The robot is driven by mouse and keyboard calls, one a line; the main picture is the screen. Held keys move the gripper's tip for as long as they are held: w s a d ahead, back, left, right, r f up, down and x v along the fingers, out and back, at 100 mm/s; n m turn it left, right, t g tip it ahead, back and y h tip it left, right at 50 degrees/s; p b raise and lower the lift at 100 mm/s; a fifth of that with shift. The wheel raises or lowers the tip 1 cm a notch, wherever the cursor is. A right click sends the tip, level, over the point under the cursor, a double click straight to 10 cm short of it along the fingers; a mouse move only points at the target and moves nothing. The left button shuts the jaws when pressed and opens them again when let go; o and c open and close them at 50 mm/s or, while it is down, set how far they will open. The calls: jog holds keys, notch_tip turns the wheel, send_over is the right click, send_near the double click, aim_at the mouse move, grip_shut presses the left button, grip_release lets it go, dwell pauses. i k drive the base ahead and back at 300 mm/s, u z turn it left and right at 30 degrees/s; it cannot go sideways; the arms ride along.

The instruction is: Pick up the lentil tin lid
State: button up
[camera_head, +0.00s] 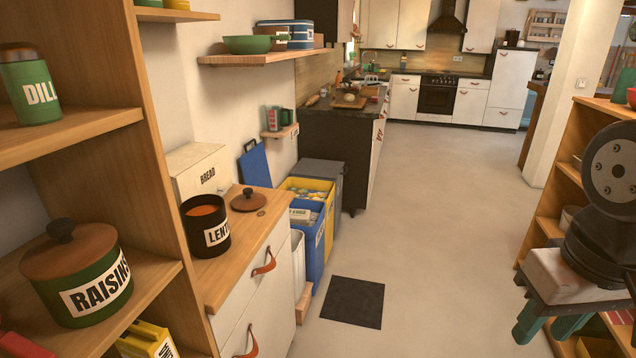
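The lentil tin lid (246,203) is a round brown wooden disc with a dark knob on top. It lies flat, knob up, on the wooden cabinet top, just right of and behind the lentil tin. The lentil tin (204,238) is black with a white label partly reading "LENT". It stands open with orange contents showing. My gripper (548,325) is at the lower right, far from the lid across the floor. Its teal fingers point down and appear apart, with nothing seen between them.
A cream bread box (196,168) stands behind the tin. The cabinet top (226,283) has drawers with leather pulls. Shelving with a raisins tin (88,285) is at the near left. Blue and yellow bins (311,240) stand beyond the cabinet. The middle floor is clear except a dark mat (353,302).

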aim_at(249, 200)
jog(key=z, duration=0.5)
jog(key=i, duration=1.8)
jog(key=u, duration=1.1)
jog(key=i, duration=0.65)
jog(key=u, duration=0.75)
